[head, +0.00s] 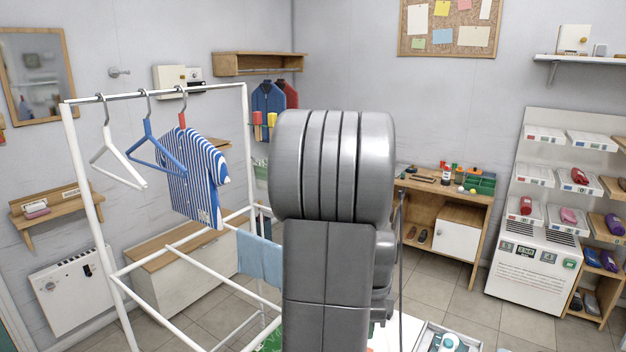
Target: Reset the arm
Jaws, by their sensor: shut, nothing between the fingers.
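My grey arm stands upright in the middle of the head view, close to the camera. Its big rounded joint is at the top, and a flat-faced link runs down to the bottom edge. My gripper does not show; it is hidden behind the arm or out of the frame. The arm touches nothing that I can see.
A white clothes rack (92,188) stands close on the left with a white hanger (117,160), a blue hanger (147,148) and a striped shirt (196,180). A wooden workbench (463,197) and a shoe display (531,255) stand at the right. Tiled floor (437,285) lies open between.

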